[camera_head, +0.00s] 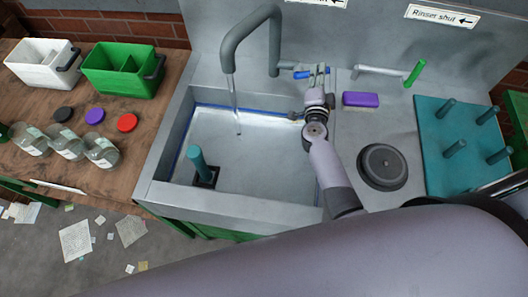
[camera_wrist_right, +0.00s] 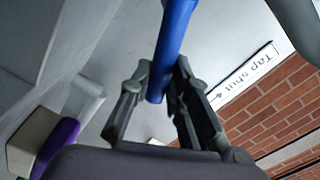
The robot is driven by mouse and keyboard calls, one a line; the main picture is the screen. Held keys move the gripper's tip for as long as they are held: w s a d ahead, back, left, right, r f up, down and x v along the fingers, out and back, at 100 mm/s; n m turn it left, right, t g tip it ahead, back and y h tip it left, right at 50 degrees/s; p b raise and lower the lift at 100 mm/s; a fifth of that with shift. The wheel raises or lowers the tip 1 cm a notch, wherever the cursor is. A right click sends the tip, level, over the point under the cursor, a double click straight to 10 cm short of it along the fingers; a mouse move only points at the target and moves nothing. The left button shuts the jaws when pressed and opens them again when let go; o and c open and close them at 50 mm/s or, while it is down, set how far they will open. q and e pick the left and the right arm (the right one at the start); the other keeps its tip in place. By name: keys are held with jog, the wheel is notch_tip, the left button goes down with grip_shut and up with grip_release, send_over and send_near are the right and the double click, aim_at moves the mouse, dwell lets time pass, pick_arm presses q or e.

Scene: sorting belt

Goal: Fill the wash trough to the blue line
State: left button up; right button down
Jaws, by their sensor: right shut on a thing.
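The grey wash trough (camera_head: 160,172) has a blue line (camera_head: 245,108) along its inner walls. A thin stream of water (camera_head: 235,100) falls from the grey curved spout (camera_head: 250,25) into it. Shallow-looking water covers the floor; its exact height against the line is hard to tell. A teal upright post (camera_head: 197,162) stands in a dark square base inside the trough. My right gripper (camera_head: 318,76) is at the tap's blue lever (camera_head: 303,74), behind the trough. In the wrist view its fingers (camera_wrist_right: 158,90) are closed around the blue lever (camera_wrist_right: 172,45). My left gripper is out of view.
A "Tap shut" sign (camera_wrist_right: 250,75) is on the wall. A green-ended lever (camera_head: 414,73), purple block (camera_head: 361,99), dark round lid (camera_head: 383,166) and teal peg board (camera_head: 450,125) lie to the right. Jars (camera_head: 67,143) and caddies (camera_head: 42,64) stand on the left wooden table.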

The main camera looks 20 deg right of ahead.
dwell(0.3)
jog(key=n+p, duration=0.1)
jog(key=r+n+p, duration=0.1)
jog(key=shift+w+a+r+p, duration=0.15)
jog(key=shift+a+r+p, duration=0.05)
jog(key=shift+a+p, duration=0.2)
jog(key=shift+w+a+r+n+p, duration=0.1)
jog(key=shift+r+n+p, duration=0.05)
jog(key=shift+n+p, duration=0.4)
